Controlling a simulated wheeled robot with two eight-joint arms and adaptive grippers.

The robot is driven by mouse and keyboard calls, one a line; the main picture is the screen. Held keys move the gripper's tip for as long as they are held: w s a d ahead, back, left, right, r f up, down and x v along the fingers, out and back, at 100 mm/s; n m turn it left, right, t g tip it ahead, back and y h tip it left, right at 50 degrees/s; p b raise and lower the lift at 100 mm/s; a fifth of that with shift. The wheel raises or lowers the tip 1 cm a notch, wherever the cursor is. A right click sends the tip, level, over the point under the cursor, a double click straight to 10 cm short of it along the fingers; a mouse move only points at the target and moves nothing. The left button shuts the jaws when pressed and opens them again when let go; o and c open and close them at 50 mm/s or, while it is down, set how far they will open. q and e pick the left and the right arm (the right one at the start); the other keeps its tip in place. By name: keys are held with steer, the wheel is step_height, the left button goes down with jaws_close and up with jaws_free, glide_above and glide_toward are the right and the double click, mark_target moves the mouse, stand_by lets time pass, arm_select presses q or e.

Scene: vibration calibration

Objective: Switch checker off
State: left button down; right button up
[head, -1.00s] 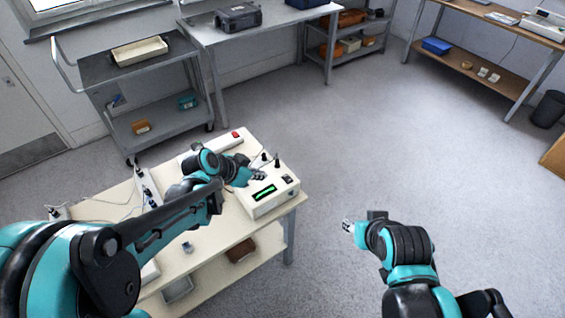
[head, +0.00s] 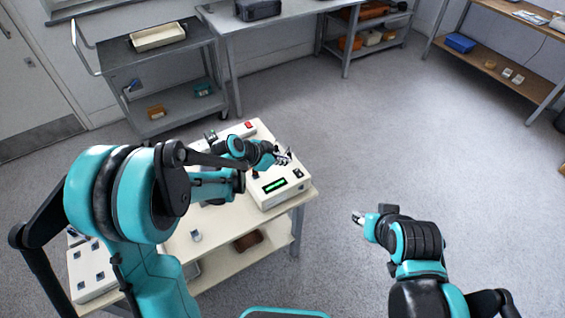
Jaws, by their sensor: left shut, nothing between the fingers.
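The checker (head: 268,201) is a pale box with a lit green display (head: 275,185), standing at the right end of the bench. A small dark switch (head: 299,173) sits on its top, right of the display. My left gripper (head: 287,158) is shut and empty, over the far part of the checker's top, beyond the display and near the dark posts there. Whether it touches the box I cannot tell. My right gripper (head: 357,217) is over the open floor, right of the bench; its fingers are too small to read.
The bench (head: 232,240) also holds a pale strip with a red switch (head: 249,124) behind the checker and a box with several dark parts (head: 92,270) at left. A grey cart (head: 115,65) stands behind. The floor to the right is clear.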

arm_select(q)
steer(key=b, duration=0.2)
glide_above(297, 170)
steer(key=s+a, duration=0.1)
steer(key=s, duration=0.1)
step_height(297, 170, down, 5)
steer(key=shift+s+a+r, duration=0.1)
steer(key=shift+a+r, duration=0.05)
steer(key=shift+r, duration=0.05)
steer(key=f, duration=0.1)
steer(key=f+b, duration=0.1)
steer(key=f, duration=0.1)
steer(key=shift+w+f, duration=0.15)
steer(key=shift+w, duration=0.2)
steer(key=shift+f+b, duration=0.3)
steer(key=shift+f, duration=0.1)
steer(key=shift+w+a+f+b, duration=0.1)
steer(key=shift+w+f+b, duration=0.05)
steer(key=shift+f+b, duration=0.4)
steer(key=shift+r, duration=0.3)
steer(key=shift+s, duration=0.2)
